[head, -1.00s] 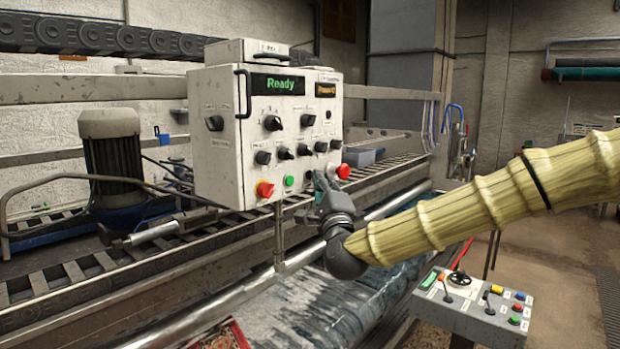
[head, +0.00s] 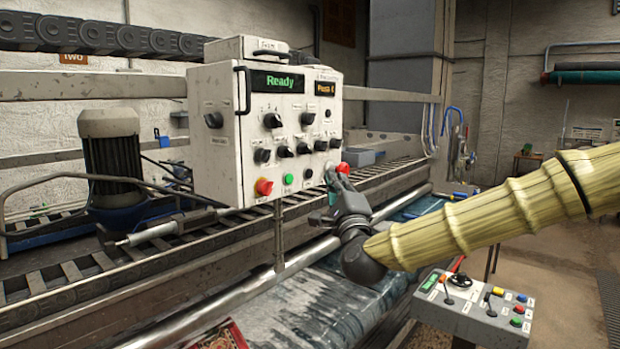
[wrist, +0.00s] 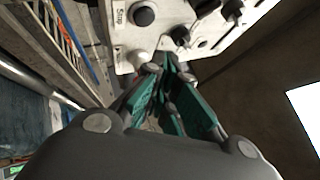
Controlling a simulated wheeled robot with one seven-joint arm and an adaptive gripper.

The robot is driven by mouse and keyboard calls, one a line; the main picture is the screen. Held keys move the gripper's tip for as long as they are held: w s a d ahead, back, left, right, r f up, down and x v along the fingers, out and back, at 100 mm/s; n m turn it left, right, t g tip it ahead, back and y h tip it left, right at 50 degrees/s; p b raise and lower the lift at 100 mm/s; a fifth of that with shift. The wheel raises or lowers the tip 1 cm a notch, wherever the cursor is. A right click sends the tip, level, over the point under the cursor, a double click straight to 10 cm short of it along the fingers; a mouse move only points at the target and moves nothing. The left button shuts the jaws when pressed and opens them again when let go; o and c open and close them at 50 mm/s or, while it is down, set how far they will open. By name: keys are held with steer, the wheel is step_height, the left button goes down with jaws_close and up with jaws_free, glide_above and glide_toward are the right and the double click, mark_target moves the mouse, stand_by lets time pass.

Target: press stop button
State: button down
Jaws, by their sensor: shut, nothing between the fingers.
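The white control panel (head: 230,150) stands left of centre in the head view, its screen reading "Ready". A dark round button (wrist: 143,14) beside a label reading "Stop" shows at the top of the wrist view. In the head view a small dark button (head: 308,174) sits right of the green button (head: 288,179) in the bottom row. My gripper (head: 333,176) is shut and empty at the panel's lower right corner, just below the red button (head: 343,168). In the wrist view its fingertips (wrist: 170,70) are below and right of the labelled button, apart from it.
A metal rail (head: 240,292) and wet rug (head: 320,290) lie below. A second small control box (head: 473,310) stands at the lower right.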

steer(key=shift+s+d+b, duration=0.3)
steer(key=shift+s+d, duration=0.35)
steer(key=shift+d, duration=0.2)
steer(key=shift+f, duration=0.1)
